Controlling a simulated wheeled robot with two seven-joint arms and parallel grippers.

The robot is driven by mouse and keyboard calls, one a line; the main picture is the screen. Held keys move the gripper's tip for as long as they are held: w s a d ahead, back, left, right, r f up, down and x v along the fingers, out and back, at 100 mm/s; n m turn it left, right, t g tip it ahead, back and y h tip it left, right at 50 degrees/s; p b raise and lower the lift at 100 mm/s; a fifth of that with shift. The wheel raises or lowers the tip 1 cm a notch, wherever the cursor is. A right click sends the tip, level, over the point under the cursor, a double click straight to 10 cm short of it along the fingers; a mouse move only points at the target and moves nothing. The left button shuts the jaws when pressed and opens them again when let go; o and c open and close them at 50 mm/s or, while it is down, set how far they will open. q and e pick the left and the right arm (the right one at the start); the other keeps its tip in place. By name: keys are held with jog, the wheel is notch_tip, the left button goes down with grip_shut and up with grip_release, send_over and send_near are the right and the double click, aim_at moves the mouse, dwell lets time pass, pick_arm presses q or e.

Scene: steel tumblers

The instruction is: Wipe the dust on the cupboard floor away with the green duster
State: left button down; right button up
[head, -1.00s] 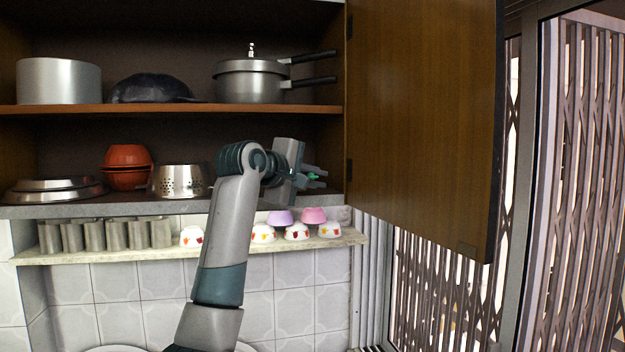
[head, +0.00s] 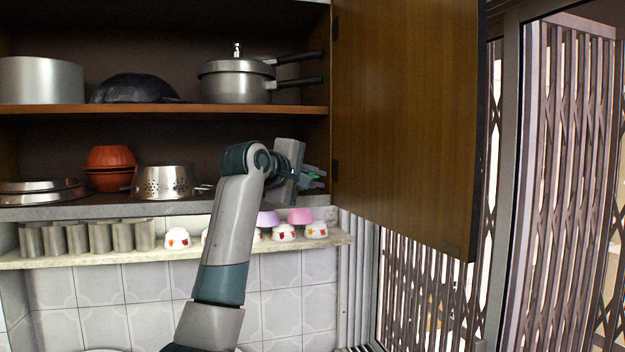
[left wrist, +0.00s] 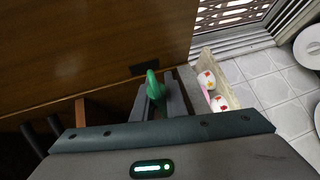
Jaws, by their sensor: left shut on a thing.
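My left gripper (head: 316,177) is at the right end of the cupboard's lower compartment, close to the hinged edge of the open door. It is shut on the green duster (left wrist: 155,88), which shows between its fingers in the left wrist view. In the head view only a small bit of green shows there. The cupboard floor (head: 110,205) is a grey slab; its right part is partly hidden behind my left arm. I cannot make out dust on it. My right gripper is not in view.
On the cupboard floor stand steel plates (head: 40,192), orange bowls (head: 110,168) and a perforated steel pot (head: 163,181). The wooden door (head: 405,120) stands open at right. A ledge below holds several steel tumblers (head: 75,237) and small bowls (head: 283,232).

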pick_arm(q)
jog(key=shift+a, duration=0.1)
dwell(0.4)
jog(key=shift+s+a+b, duration=0.25)
jog(key=shift+s+a, duration=0.05)
jog(key=shift+a, duration=0.45)
jog(key=shift+s+a+b, duration=0.2)
jog(key=shift+s+a, duration=0.05)
jog(key=shift+a, duration=0.45)
jog(key=shift+s+a+b, duration=0.2)
jog(key=shift+s+a, duration=0.05)
jog(key=shift+a, duration=0.55)
jog(key=shift+s+a+b, duration=0.15)
jog(key=shift+s+a, duration=0.1)
jog(key=shift+a, duration=0.65)
jog(key=shift+s+a+b, duration=0.15)
jog(key=shift+s+a, duration=0.1)
jog(key=shift+a, duration=0.5)
jog(key=shift+s+a+b, duration=0.15)
jog(key=shift+s+a, duration=0.1)
jog(key=shift+a, duration=0.45)
